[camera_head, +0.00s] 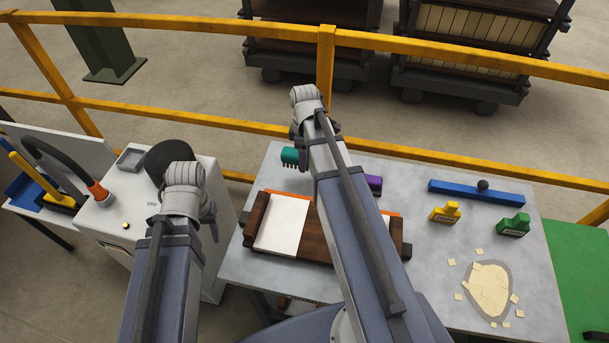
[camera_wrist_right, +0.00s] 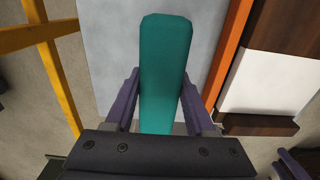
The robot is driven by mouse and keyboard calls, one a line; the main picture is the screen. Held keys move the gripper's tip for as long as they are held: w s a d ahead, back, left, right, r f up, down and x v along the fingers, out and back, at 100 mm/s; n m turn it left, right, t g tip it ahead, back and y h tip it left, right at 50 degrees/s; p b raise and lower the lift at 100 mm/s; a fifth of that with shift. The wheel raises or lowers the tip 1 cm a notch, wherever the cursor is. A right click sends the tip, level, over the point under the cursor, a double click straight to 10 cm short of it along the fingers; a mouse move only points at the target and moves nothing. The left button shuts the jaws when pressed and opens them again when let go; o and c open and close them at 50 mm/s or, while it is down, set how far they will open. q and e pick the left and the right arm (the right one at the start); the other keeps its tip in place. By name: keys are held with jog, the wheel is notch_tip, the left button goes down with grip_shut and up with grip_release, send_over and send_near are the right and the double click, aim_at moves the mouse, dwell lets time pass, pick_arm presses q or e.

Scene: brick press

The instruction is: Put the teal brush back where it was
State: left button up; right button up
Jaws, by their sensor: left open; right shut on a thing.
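The teal brush (camera_head: 290,156) shows at the back left of the grey table (camera_head: 418,185), partly hidden by my right arm. In the right wrist view the teal brush (camera_wrist_right: 165,70) lies between the two purple fingers of my right gripper (camera_wrist_right: 158,105), which is shut on it. From the head view I cannot tell whether the brush touches the table. My right gripper is mostly hidden behind its own wrist in the head view. My left gripper (camera_head: 207,218) is open and empty, in front of the white cabinet (camera_head: 190,240) left of the table.
A dark wooden tray (camera_head: 257,215) holding a white sheet (camera_head: 283,222) lies in front of the brush. A purple thing (camera_head: 374,182), a blue bar (camera_head: 460,192), a yellow brush (camera_head: 445,212) and a green brush (camera_head: 514,225) stand right of my right arm. A yellow rail (camera_head: 400,151) runs behind the table.

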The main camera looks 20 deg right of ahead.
aim_at(305, 176)
jog(key=shift+f+b, duration=1.9)
jog(key=shift+f, duration=0.45)
jog(key=shift+f, duration=0.15)
jog(key=o, duration=1.2)
notch_tip(305, 176, up, 12)
jog(key=p, duration=1.2)
jog(key=shift+r, duration=0.25)
jog(key=s+a+m, duration=0.2)
jog(key=s+a, duration=0.2)
jog(key=a, duration=0.3)
jog(key=s+a+m, duration=0.2)
jog(key=s+a, duration=0.2)
jog(key=a, duration=0.3)
jog(key=s+a+m+h, duration=0.1)
jog(key=s+a+m, duration=0.1)
jog(key=s+a, duration=0.2)
jog(key=shift+s+a+m, duration=0.2)
jog(key=shift+a, duration=0.55)
jog(key=shift+s+a+m, duration=0.2)
jog(key=shift+a, duration=0.55)
